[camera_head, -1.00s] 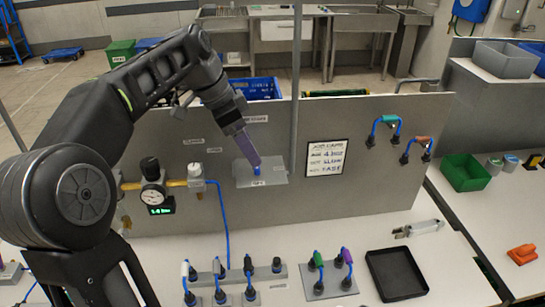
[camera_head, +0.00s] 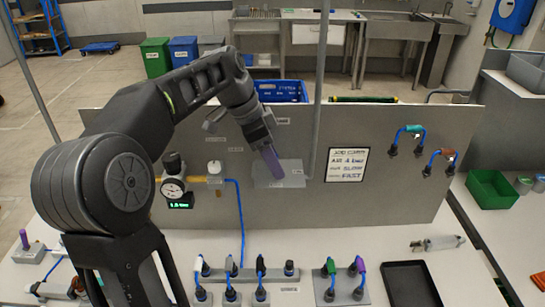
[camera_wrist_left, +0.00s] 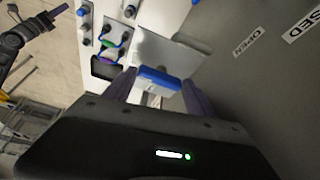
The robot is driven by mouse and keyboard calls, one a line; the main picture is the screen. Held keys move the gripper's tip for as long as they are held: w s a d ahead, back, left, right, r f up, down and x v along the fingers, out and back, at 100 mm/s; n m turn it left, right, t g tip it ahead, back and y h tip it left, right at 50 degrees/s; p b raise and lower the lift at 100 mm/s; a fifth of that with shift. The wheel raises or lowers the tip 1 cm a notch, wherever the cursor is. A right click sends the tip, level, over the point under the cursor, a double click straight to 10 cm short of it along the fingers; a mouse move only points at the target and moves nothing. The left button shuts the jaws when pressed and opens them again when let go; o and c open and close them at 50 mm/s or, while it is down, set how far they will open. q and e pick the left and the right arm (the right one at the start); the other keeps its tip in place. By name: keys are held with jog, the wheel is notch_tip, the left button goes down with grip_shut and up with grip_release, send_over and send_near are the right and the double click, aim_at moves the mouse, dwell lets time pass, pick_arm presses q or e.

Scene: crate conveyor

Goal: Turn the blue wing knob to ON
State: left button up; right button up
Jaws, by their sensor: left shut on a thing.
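The blue wing knob (camera_wrist_left: 158,80) shows in the left wrist view between the two purple fingers of my left gripper (camera_wrist_left: 158,92), which is shut on it. In the head view my left gripper (camera_head: 276,174) reaches the light grey plate (camera_head: 295,180) on the upright panel, and its fingers hide the knob. Which way the knob points against its labels cannot be read. A dark arm end with a purple finger, apparently my right gripper (camera_wrist_left: 56,12), shows at the upper left of the wrist view; its opening is unclear.
A pressure gauge (camera_head: 173,190) and a blue hose (camera_head: 241,220) are left of the plate on the grey panel (camera_head: 385,200). Several hose fittings stand on the bench below. A black tray (camera_head: 410,285) lies at right. A thin post (camera_head: 320,90) rises beside the plate.

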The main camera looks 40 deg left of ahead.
pick_arm(q)
jog(key=c, duration=0.3)
jog(key=shift+w+r, duration=0.1)
dwell(1.1)
jog(key=o, duration=1)
